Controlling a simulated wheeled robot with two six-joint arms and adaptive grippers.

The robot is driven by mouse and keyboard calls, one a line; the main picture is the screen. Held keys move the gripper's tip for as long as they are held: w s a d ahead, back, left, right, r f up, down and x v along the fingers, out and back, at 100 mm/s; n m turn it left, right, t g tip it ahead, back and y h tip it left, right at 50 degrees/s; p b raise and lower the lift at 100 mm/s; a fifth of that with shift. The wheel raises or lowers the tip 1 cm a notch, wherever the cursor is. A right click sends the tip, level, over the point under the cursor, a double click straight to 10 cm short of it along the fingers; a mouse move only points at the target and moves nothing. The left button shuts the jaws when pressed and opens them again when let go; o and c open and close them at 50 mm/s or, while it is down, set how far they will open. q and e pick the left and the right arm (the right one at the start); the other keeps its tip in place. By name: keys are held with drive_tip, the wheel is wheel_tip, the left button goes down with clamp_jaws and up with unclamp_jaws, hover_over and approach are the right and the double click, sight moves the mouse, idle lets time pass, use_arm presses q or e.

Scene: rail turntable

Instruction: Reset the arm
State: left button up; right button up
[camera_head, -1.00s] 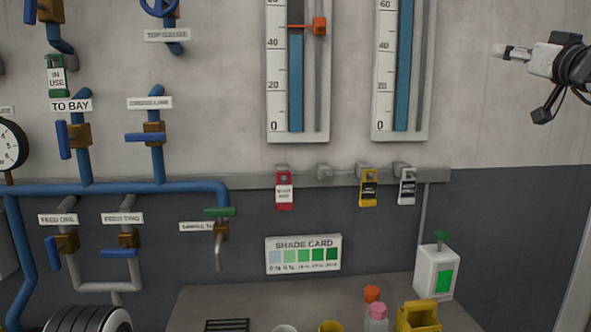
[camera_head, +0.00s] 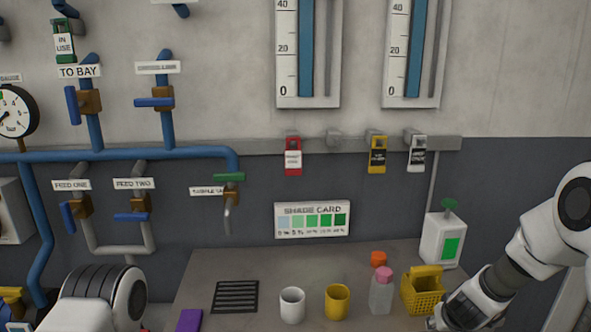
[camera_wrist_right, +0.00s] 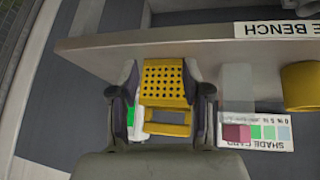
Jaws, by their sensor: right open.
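My right arm (camera_head: 540,240) comes in at the right of the head view and bends down toward the bench's right front; its gripper end is cut off by the lower edge there. In the right wrist view my right gripper (camera_wrist_right: 160,97) is open, its two dark fingers apart and nothing held. A yellow basket (camera_wrist_right: 164,82) shows between the fingers, seemingly beyond them; it stands on the bench in the head view (camera_head: 423,292). My left arm (camera_head: 100,300) shows at the lower left of the head view; its gripper is out of view.
The bench (camera_head: 255,265) holds a black grille (camera_head: 235,296), white cup (camera_head: 292,305), yellow cup (camera_head: 337,302), pink-capped bottle (camera_head: 381,294) and white dispenser (camera_head: 441,240). A shade card (camera_head: 312,220) hangs behind. Blue pipes (camera_head: 120,155) with valves cover the left wall.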

drive_tip(key=s+a+f+g, duration=0.2)
drive_tip(key=s+f, duration=0.6)
drive_tip(key=s, duration=0.2)
drive_tip(key=s+a+f+g, duration=0.2)
drive_tip(key=s+f, duration=0.6)
drive_tip(key=s, duration=0.1)
drive_tip(key=s+a+f+g+y, duration=0.1)
drive_tip(key=s+a+f, duration=0.1)
drive_tip(key=s, duration=0.7)
drive_tip(key=s+a+f+g+y, duration=0.1)
drive_tip(key=s+a, duration=0.2)
drive_tip(key=s, duration=0.6)
drive_tip(key=shift+a+f+n+g, duration=0.15)
drive_tip(key=shift+f+n+g, duration=0.15)
drive_tip(key=shift+f, duration=0.05)
